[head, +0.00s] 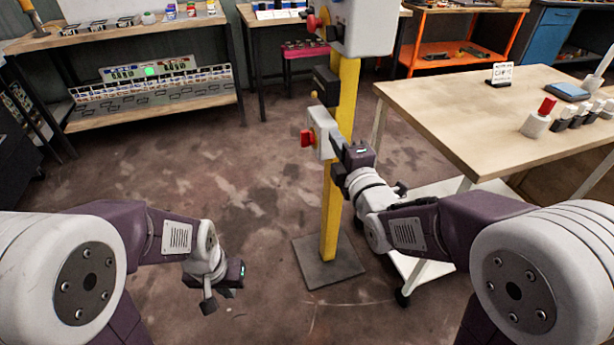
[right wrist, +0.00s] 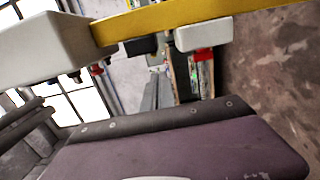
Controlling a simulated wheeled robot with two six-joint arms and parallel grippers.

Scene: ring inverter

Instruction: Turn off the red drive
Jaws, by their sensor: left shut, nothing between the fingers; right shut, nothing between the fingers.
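A yellow post (head: 345,95) carries a large pale box (head: 365,25) at its top, with a red knob (head: 311,22) on its left. Lower down, a smaller grey box (head: 322,130) bears another red knob (head: 307,138). Which part is the red drive, I cannot tell. My right gripper (head: 338,150) is shut and empty, close beside the right side of the smaller box; contact is unclear. My left gripper (head: 217,300) is shut and empty, low over the floor, left of the post. In the right wrist view the post (right wrist: 210,22) crosses the top.
A wooden table (head: 470,110) on the right holds a white item with a red cap (head: 535,122) and several similar items. A white cart (head: 420,255) stands beside the post's base plate (head: 328,262). A shelf bench (head: 150,110) stands back left. Floor left of the post is clear.

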